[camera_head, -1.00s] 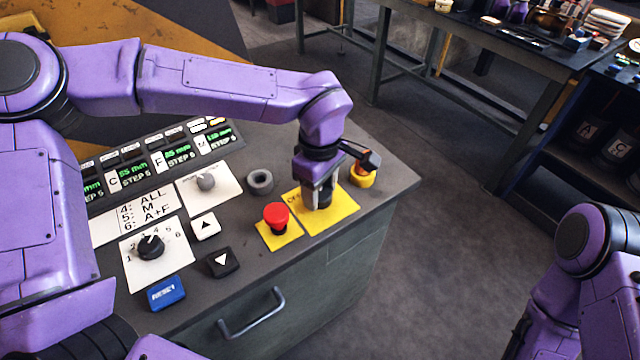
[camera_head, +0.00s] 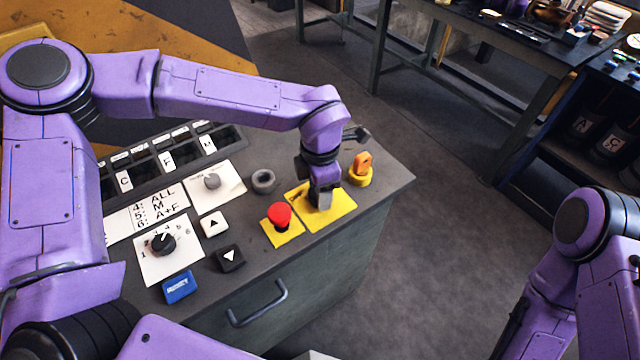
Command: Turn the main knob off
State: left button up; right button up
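The main knob sits on the larger yellow plate (camera_head: 338,212) at the console's right end. My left gripper (camera_head: 321,197) points down over this plate with its fingers around the knob, and appears shut on it. The fingers hide nearly all of the knob, so its pointer direction cannot be seen.
A grey ring (camera_head: 263,181), a selector dial (camera_head: 162,242) and a blue reset button (camera_head: 178,287) are further left.

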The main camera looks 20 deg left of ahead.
pick_arm(q)
jog(key=n, duration=0.5)
jog(key=shift+r+n, duration=0.1)
jog(key=shift+n, duration=0.2)
dwell(0.5)
jog(key=o, duration=1)
jog(key=shift+o, duration=0.2)
notch_tip(320, 180, up, 10)
jog(key=b, duration=0.1)
jog(key=shift+r, duration=0.25)
